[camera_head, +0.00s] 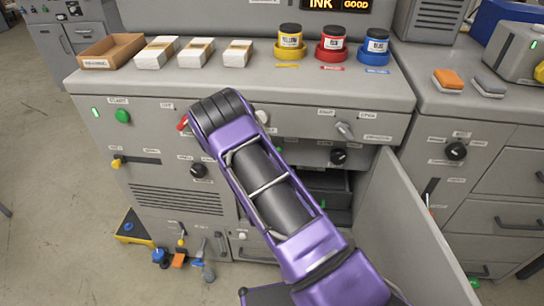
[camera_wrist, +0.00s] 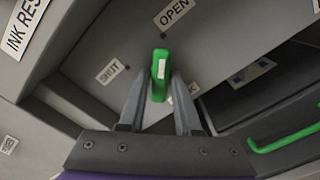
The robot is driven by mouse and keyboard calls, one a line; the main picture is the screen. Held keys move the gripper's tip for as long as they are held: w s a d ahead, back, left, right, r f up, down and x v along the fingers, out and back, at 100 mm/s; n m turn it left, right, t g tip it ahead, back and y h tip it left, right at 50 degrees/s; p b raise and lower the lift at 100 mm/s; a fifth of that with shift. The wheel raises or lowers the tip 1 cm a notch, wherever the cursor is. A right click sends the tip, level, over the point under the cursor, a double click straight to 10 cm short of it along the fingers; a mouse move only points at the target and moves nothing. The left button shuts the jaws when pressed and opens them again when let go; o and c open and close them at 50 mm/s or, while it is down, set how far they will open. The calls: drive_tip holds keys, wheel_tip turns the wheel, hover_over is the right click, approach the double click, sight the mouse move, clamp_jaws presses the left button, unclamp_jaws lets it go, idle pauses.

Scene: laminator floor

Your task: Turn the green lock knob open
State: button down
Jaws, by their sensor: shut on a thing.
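The green lock knob (camera_wrist: 158,84) sits on a grey panel in the wrist view. A white mark is on its face. Its upper end points close to the dot below the OPEN label (camera_wrist: 174,13). The SHUT label (camera_wrist: 110,71) is to its left. My gripper (camera_wrist: 160,92) is shut on the knob, one finger on each side. Another label beside the right finger is partly hidden. In the head view my purple arm reaches down across the cabinet front, and I cannot make out the gripper or the lock knob there.
A green bar handle (camera_wrist: 284,139) is at the right in the wrist view. In the head view a grey door (camera_head: 412,235) stands open right of my arm. Ink jars, including a yellow one (camera_head: 290,42), and a cardboard tray (camera_head: 111,50) stand on the counter.

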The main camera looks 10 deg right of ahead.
drive_tip(key=c, duration=0.6)
unclamp_jaws()
drive_tip(key=v, duration=1.7)
drive_tip(key=shift+s+a, duration=0.1)
drive_tip(key=shift+s, duration=0.15)
drive_tip(key=shift+w+r, duration=0.1)
